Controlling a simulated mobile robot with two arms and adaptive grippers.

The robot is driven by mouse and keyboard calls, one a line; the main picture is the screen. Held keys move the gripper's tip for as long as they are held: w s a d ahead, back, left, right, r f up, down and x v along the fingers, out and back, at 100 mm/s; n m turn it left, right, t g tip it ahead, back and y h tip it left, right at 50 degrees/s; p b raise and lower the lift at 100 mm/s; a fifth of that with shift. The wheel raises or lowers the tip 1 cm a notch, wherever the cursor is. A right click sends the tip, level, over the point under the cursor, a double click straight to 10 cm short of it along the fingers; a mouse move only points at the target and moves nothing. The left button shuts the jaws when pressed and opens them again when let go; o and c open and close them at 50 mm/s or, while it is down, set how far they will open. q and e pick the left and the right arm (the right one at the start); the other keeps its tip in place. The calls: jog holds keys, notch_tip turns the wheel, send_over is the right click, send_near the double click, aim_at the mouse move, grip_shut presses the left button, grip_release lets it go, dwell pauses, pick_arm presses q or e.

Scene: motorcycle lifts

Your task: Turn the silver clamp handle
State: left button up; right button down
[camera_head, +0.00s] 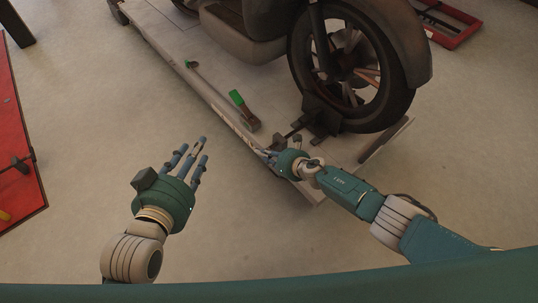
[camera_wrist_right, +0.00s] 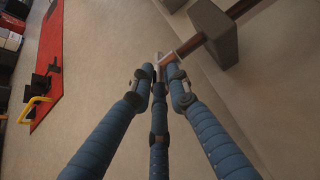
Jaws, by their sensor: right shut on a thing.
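My right gripper (camera_head: 271,155) is at the front end of the lift's platform, near the motorcycle's front wheel. In the right wrist view its blue fingers (camera_wrist_right: 160,80) close together on the silver clamp handle (camera_wrist_right: 166,58). Only a short bit of the handle shows past the fingertips; the rest is hidden. A dark block (camera_wrist_right: 214,36) sits beside the fingertips there. The dark wheel clamp (camera_head: 322,118) stands against the tyre in the head view. My left gripper (camera_head: 190,150) is open and empty over the floor, fingers spread, away from the lift.
The motorcycle's front wheel (camera_head: 352,65) stands on the lift platform (camera_head: 185,70). A red lift (camera_head: 15,140) is at the far left, a red tray (camera_head: 452,25) at the upper right. The floor between is clear.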

jog(key=c, duration=1.7)
grip_release()
jog(key=shift+s+d+f, duration=0.15)
jog(key=shift+s+f, duration=0.1)
jog(key=shift+f, duration=0.1)
jog(key=shift+o, duration=0.2)
jog(key=shift+w+r, duration=0.1)
jog(key=shift+r, duration=0.05)
jog(key=shift+w+r, duration=0.2)
jog(key=shift+r, duration=0.15)
jog(key=shift+s+d+r, duration=0.2)
jog(key=shift+d+r, duration=0.1)
jog(key=shift+r, duration=0.1)
jog(key=shift+s+d, duration=0.15)
jog(key=shift+s, duration=0.15)
jog(key=v, duration=1)
jog(key=shift+s+f, duration=0.15)
jog(key=shift+s, duration=0.2)
